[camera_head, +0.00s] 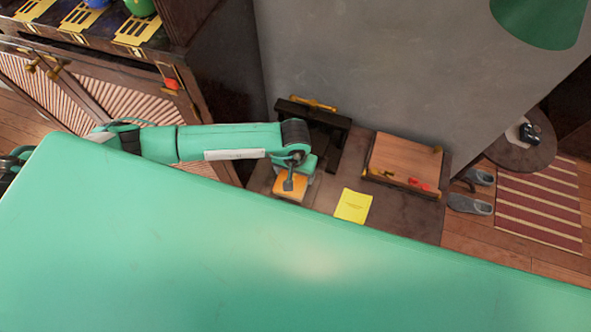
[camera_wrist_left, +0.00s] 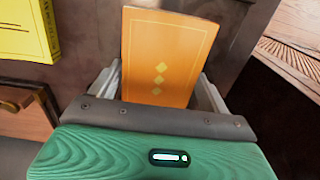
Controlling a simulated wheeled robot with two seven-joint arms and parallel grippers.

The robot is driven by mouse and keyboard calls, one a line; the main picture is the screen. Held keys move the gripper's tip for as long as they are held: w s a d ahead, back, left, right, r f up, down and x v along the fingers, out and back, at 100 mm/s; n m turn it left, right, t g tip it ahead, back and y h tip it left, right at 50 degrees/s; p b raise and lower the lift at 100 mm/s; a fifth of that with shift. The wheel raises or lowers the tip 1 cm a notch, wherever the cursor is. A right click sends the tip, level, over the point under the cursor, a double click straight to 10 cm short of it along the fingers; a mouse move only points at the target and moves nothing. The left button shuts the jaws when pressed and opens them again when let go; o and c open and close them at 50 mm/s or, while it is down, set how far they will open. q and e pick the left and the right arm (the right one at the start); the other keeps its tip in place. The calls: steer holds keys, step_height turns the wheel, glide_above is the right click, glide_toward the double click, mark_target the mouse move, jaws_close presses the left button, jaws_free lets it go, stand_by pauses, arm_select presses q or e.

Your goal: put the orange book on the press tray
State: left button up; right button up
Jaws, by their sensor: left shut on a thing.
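The orange book (camera_head: 291,187) is at the left end of the dark table in the head view, partly hidden by my left gripper (camera_head: 295,178). In the left wrist view the orange book (camera_wrist_left: 166,50) shows its cover with small yellow diamonds. It sits between the two grey fingers, and my left gripper is shut on it. I cannot tell how high it is above the table. A dark frame with a gold handle (camera_head: 313,104), which looks like the press, stands just behind the gripper. Its tray is not clearly visible. My right gripper is not in view.
A yellow book (camera_head: 353,205) lies on the table right of the orange one. Behind it is a wooden board or box (camera_head: 404,158) with gold fittings and a red item (camera_head: 420,185). A grey wall (camera_head: 400,70) rises behind the table. A cabinet (camera_head: 100,75) stands left.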

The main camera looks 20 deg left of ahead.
mark_target(294, 176)
arm_select(q)
steer(key=shift+s+r, duration=0.1)
steer(key=shift+s, duration=0.15)
steer(key=shift+s+a, duration=0.1)
steer(key=o, duration=1)
steer(key=shift+r, duration=0.4)
step_height(294, 176, up, 11)
steer(key=b, duration=0.4)
steer(key=shift+r, duration=0.15)
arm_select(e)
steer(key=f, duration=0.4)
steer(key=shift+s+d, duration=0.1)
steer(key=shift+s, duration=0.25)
